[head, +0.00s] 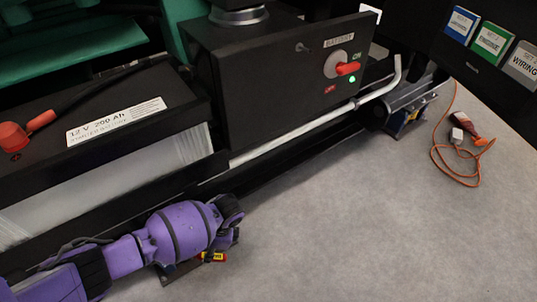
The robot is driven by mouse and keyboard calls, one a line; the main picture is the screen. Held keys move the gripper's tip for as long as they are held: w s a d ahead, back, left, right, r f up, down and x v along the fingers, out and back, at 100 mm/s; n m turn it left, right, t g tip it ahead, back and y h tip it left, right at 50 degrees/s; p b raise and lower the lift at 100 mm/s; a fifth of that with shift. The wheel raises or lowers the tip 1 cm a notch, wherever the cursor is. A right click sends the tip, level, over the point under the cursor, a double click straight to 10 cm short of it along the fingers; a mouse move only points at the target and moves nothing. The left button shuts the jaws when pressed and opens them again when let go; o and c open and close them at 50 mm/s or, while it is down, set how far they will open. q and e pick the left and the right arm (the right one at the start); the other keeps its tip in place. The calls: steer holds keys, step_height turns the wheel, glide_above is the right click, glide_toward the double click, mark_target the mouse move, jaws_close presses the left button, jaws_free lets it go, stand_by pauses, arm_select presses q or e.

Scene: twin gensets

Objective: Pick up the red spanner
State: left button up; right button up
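I cannot make out a red spanner for certain. A small red and yellow item (212,257) with dark lettering shows on the grey floor, partly hidden behind my purple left arm; I cannot tell what it is. My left arm comes in from the lower left and ends in a dark part at my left gripper (231,213), low beside the black base of the genset. Its fingers are hidden or too unclear to show whether they are open or hold anything. My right gripper is not in view.
A black battery (110,150) with a red terminal cap (13,137) stands at left. A black box (290,75) carries a red battery switch (346,69). An orange cord (437,150) lies on the floor at right. Binders (492,42) stand at upper right. The front floor is clear.

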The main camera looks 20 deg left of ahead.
mark_target(204, 254)
arm_select(q)
steer(key=shift+s+a+f, duration=0.1)
steer(key=shift+f, duration=0.05)
steer(key=b+x, duration=0.2)
steer(key=x, duration=0.1)
steer(key=shift+s+a, duration=0.1)
steer(key=shift+a, duration=0.05)
steer(key=b+x, duration=0.2)
steer(key=x, duration=0.2)
steer(key=shift+a+f+b, duration=0.1)
steer(key=shift+f+b, duration=0.1)
steer(key=shift+b, duration=0.1)
steer(key=shift+w+r, duration=0.1)
steer(key=shift+w, duration=0.15)
jaws_close()
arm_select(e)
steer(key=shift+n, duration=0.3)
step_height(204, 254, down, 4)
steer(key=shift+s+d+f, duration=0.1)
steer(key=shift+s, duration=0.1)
